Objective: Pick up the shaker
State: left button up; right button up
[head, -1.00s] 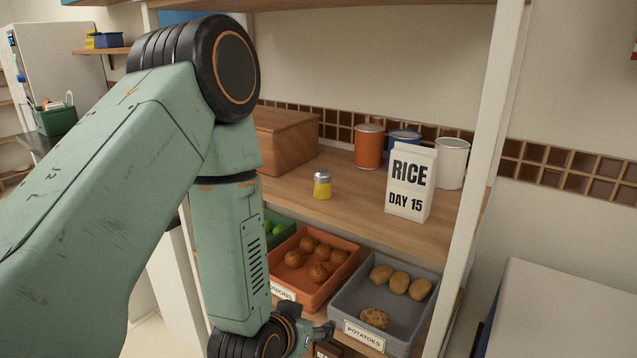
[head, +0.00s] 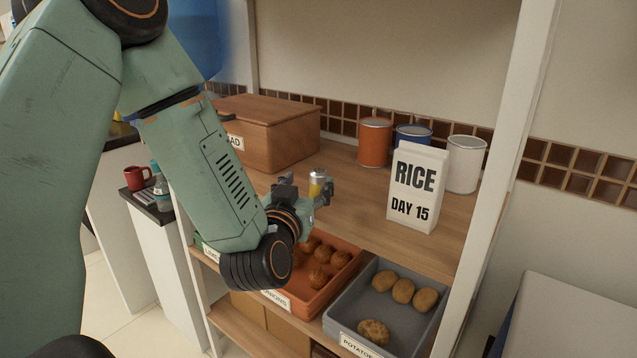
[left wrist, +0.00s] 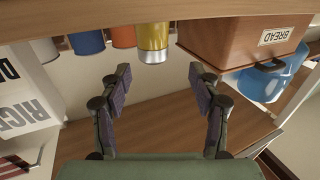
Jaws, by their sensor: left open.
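The shaker (head: 316,183) is small, with a yellow lower part and a grey metal top. It stands on the wooden shelf and is partly hidden behind my left gripper in the head view. My left gripper (head: 304,192) is open, with its fingers just in front of the shaker. In the left wrist view the picture is upside down, and the shaker (left wrist: 152,42) shows beyond and between the open fingertips of the left gripper (left wrist: 159,76). Nothing is between the fingers. My right gripper is not in view.
A wooden bread box (head: 275,137) stands left of the shaker. A rice carton (head: 416,187) stands to its right, with orange (head: 375,142), blue (head: 411,137) and white (head: 464,164) canisters behind. Below are an onion bin (head: 313,303) and a potato bin (head: 402,333). A shelf post (head: 497,140) rises at right.

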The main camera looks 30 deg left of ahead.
aim_at(320, 173)
pick_arm(q)
jog(key=w, duration=0.4)
jog(key=shift+w+d+r, duration=0.1)
jog(key=shift+r, duration=0.1)
jog(key=shift+w, duration=0.35)
jog(key=shift+w+a+f, duration=0.3)
jog(key=shift+w+a, duration=0.25)
jog(key=shift+a, duration=0.3)
jog(key=shift+s+d+r, duration=0.1)
jog(key=shift+d+r, duration=0.2)
jog(key=shift+d, duration=0.2)
jog(key=shift+c, duration=1.4)
jog(key=shift+a+f, duration=0.2)
jog(key=shift+a, duration=0.2)
jog(key=c, duration=0.4)
jog(key=shift+d+r, duration=0.1)
jog(key=shift+d, duration=0.2)
grip_shut()
jog(key=shift+a, duration=0.2)
